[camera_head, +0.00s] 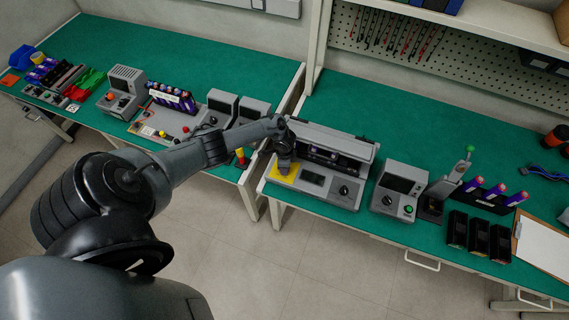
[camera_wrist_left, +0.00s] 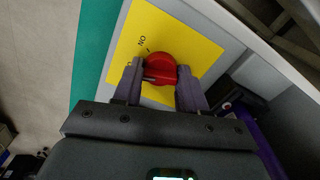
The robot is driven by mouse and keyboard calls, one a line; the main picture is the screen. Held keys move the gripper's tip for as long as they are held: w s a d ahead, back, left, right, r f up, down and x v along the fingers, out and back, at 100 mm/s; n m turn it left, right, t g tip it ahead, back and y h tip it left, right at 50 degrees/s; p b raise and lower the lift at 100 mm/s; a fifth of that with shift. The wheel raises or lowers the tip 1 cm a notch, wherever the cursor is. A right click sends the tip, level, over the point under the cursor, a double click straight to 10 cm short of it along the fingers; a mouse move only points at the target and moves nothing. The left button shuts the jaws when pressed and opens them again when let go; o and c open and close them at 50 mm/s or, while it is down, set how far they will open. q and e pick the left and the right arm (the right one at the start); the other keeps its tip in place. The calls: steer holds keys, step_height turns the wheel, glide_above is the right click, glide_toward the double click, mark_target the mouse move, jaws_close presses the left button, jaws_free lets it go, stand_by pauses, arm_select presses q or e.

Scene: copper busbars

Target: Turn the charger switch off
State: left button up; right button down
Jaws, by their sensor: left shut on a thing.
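The charger (camera_head: 325,160) is a grey box at the front edge of the green bench in the head view. A yellow plate (camera_head: 283,171) lies at its left front corner. In the left wrist view the red rotary switch (camera_wrist_left: 159,66) sits on the yellow plate (camera_wrist_left: 201,47), with "ON" printed beside it. My left gripper (camera_wrist_left: 160,74) has its fingers on both sides of the red knob and is shut on it. In the head view my left gripper (camera_head: 285,163) hides the switch. My right gripper is not in view.
Right of the charger stand a grey device with a green button (camera_head: 398,188), a lever press (camera_head: 447,185) and black bins (camera_head: 478,236). Left of it, across a gap between benches, are grey boxes (camera_head: 221,105) and a yellow-topped red button (camera_head: 241,157).

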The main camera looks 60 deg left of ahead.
arm_select(q)
steer(key=shift+n+p, duration=0.5)
steer(key=shift+n, duration=0.7)
steer(key=o, duration=1.1)
steer(key=shift+c, duration=0.2)
